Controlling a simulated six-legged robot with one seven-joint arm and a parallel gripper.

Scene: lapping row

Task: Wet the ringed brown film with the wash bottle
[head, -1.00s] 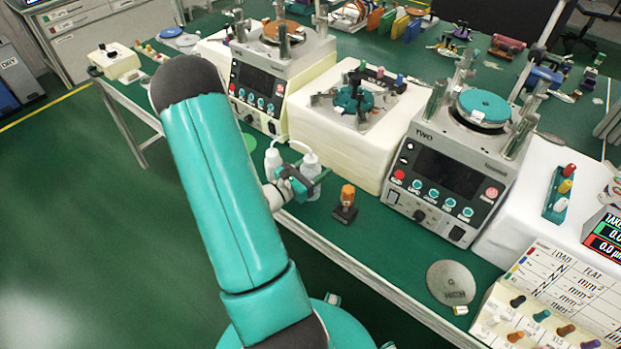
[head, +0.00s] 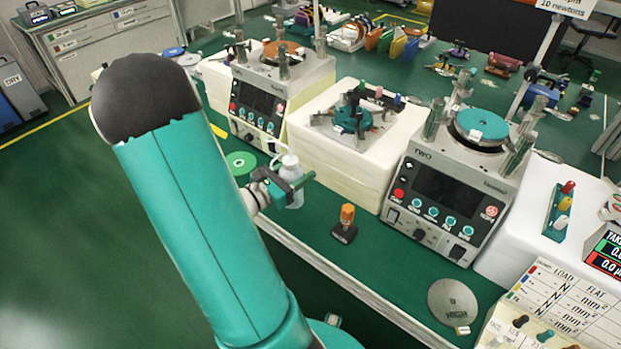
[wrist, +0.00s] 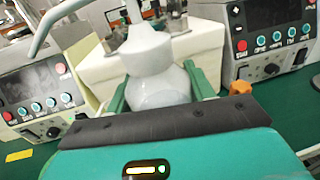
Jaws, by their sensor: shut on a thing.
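The wash bottle (head: 290,172) is white and translucent, with a bent spout. My gripper (head: 291,188) is shut around its body above the green bench, near the front edge, and holds it about upright. In the wrist view the bottle (wrist: 157,75) stands between the green fingers (wrist: 160,95), its spout reaching to the upper left. I cannot tell how far its base is from the bench. A brown disc (head: 283,51) lies on top of the back left lapping machine (head: 262,92). I cannot make out a ringed film on it.
A pale block with a teal plate (head: 352,119) stands behind the bottle. Machine TWO (head: 440,185) is to its right. A small orange-topped stand (head: 345,222) and a grey disc (head: 452,302) are on the bench front. A green disc (head: 241,162) lies left of the gripper.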

